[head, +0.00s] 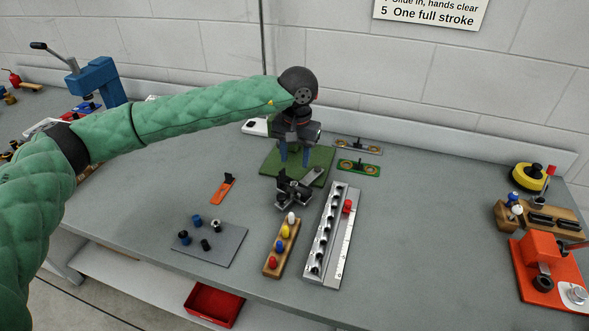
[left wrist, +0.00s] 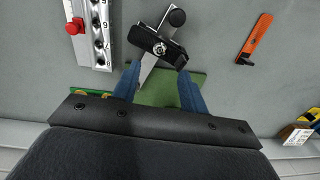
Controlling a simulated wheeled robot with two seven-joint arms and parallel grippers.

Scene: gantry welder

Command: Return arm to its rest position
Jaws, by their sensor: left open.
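My left arm, in a green quilted sleeve, reaches from the left across the bench in the head view. Its gripper (head: 295,155) points down over a green mat (head: 318,160), with two blue fingers apart and nothing seen between them. In the left wrist view, the blue fingers of my left gripper (left wrist: 158,90) stand apart over the green mat (left wrist: 160,88). A small black and metal clamp-like fixture (head: 293,190) stands just in front of the gripper. It also shows beyond the fingertips in the left wrist view (left wrist: 160,42). My right gripper is not in view.
A numbered metal rail (head: 322,255) with a red knob and a wooden block of coloured pegs (head: 271,262) lie in front. A grey plate (head: 225,250) and an orange tool (head: 224,187) lie left. An orange press (head: 530,270) stands right. Bench between is clear.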

